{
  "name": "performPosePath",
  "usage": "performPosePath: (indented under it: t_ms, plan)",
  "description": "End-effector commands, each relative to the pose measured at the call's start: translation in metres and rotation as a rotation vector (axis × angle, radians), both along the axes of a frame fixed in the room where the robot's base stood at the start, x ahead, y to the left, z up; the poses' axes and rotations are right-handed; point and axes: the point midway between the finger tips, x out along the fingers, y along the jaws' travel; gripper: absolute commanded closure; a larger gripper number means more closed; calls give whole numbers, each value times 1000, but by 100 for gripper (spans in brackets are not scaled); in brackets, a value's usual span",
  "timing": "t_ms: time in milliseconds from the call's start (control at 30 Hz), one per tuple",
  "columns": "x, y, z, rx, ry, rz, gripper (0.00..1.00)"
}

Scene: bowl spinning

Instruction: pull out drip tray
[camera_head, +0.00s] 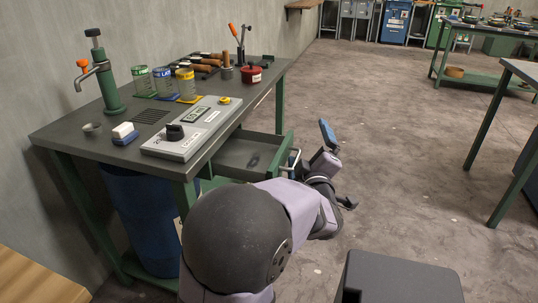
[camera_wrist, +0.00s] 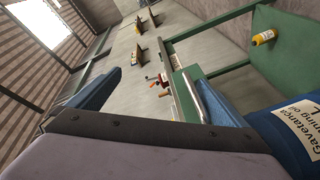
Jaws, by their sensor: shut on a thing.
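The drip tray (camera_head: 243,153) is a shallow green drawer with a dark inside, standing partly out of the workbench's front below the control panel. Its metal bar handle (camera_head: 293,160) is at its outer end. My gripper (camera_head: 308,148) is at this handle, with one blue finger standing up to the right of it. In the wrist view, the metal handle (camera_wrist: 195,95) lies against the right blue finger, and the other blue finger is well to the left. The jaws are shut on the handle, though the exact contact is partly hidden.
The workbench (camera_head: 65,130) carries a control panel (camera_head: 192,128), several jars, a green pump stand (camera_head: 108,85) and tools. A blue drum (camera_head: 140,225) stands beneath it. The floor to the right of the tray is open. Another table (camera_head: 520,70) stands at far right.

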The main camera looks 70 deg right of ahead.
Motion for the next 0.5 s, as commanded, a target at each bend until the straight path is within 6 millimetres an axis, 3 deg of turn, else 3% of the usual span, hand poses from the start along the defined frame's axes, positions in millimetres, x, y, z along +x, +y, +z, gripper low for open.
performPosePath:
  t_ms: [33, 133, 467, 500]
  plan:
    - [1, -1, 56, -84, -24, 7, 27]
    - [1, -2, 74, -84, -25, 7, 27]
    - [-8, -60, 67, 218, 26, -151, 27]
    - [-9, -66, 66, 267, 35, -178, 38]
